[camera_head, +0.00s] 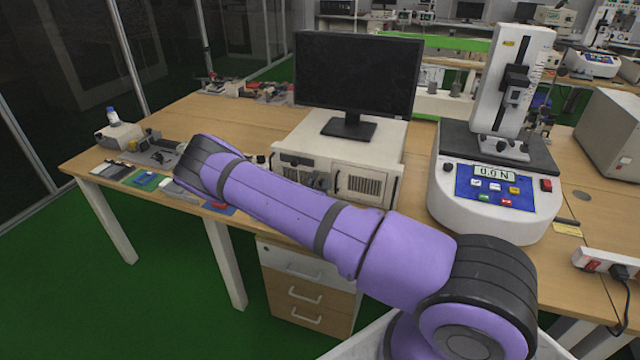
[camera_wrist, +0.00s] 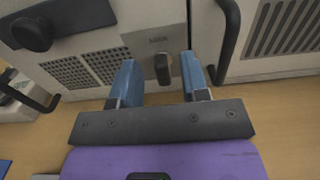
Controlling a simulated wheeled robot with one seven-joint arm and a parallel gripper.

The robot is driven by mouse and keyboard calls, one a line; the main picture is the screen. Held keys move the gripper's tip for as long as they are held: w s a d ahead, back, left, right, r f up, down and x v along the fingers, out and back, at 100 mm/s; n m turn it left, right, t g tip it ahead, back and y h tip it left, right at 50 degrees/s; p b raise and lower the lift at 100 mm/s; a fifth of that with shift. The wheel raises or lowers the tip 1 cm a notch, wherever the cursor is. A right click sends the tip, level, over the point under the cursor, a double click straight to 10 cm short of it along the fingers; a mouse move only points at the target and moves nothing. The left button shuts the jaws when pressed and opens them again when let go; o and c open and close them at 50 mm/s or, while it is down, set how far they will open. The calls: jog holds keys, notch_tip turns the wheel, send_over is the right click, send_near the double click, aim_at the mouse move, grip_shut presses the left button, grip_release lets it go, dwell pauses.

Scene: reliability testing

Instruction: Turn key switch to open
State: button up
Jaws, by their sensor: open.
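The key switch (camera_wrist: 162,68) is a small dark knob on a grey plate (camera_wrist: 150,42) on the front of a white computer case. Its long side runs roughly up and down in the wrist view. Small lettering above it is too blurred to read surely. My gripper (camera_wrist: 158,62) is open, with one blue finger on each side of the knob and a gap to both. I cannot tell how deep the fingertips reach. In the head view the case (camera_head: 378,150) stands on the desk under a monitor; I cannot make out the switch there, and my arm covers part of the front.
Dark handles (camera_wrist: 230,40) and a round black knob (camera_wrist: 32,34) stick out from the case front near my fingers. The monitor (camera_head: 355,72) stands on the case. A force tester (camera_head: 495,205) stands to the right on the wooden desk (camera_head: 225,112).

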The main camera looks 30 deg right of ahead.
jog(key=shift+w+d, duration=0.45)
jog(key=shift+d, duration=0.15)
grip_shut()
